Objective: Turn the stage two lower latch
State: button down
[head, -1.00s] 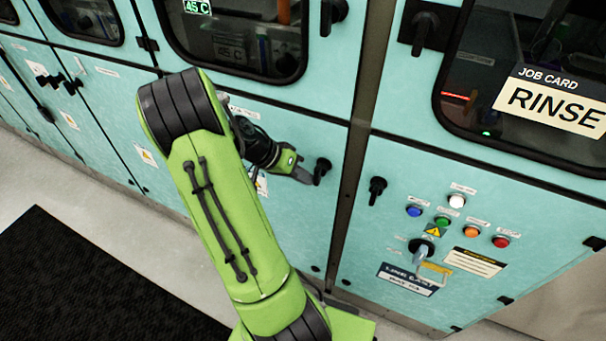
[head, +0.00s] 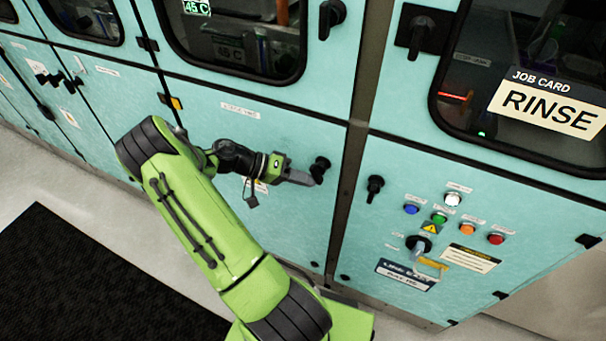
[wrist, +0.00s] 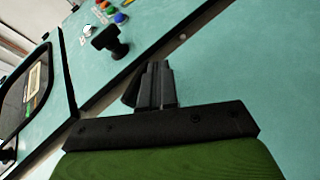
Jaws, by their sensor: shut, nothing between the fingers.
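A black lower latch (head: 321,166) sits near the right edge of the lower middle teal door, its handle pointing roughly down. My gripper (head: 306,179) is shut with nothing between its fingers. Its tips are at the left side of that latch handle; I cannot tell whether they touch it. In the wrist view my gripper (wrist: 160,75) points at the teal panel, with a dark shape close beside the fingers that I cannot make out clearly. The door's label is too small to read.
Another black latch (head: 375,188) is on the right panel across the seam; it also shows in the wrist view (wrist: 108,42). Coloured buttons (head: 453,199) and a key switch with a yellow tag (head: 432,263) are to its right. A black mat (head: 80,285) lies on the floor.

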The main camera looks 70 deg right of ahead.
jog(key=s+n+g+h+b, duration=0.1)
jog(key=g, duration=0.2)
jog(key=f+n+g+h+b, duration=0.1)
jog(key=g+b, duration=0.1)
jog(key=g, duration=0.1)
jog(key=s+n+g+h+b, duration=0.1)
jog(key=n+g+b, duration=0.1)
jog(key=g, duration=0.1)
jog(key=shift+s+a+f, duration=0.15)
jog(key=shift+s+f, duration=0.1)
jog(key=shift+s, duration=0.1)
jog(key=shift+s+b, duration=0.1)
jog(key=shift+b, duration=0.2)
dwell(0.4)
jog(key=w+a+f+b, duration=0.3)
jog(key=w+f+b, duration=0.1)
jog(key=w+f, duration=0.4)
jog(key=shift+w+f, duration=0.15)
jog(key=shift+f, duration=0.15)
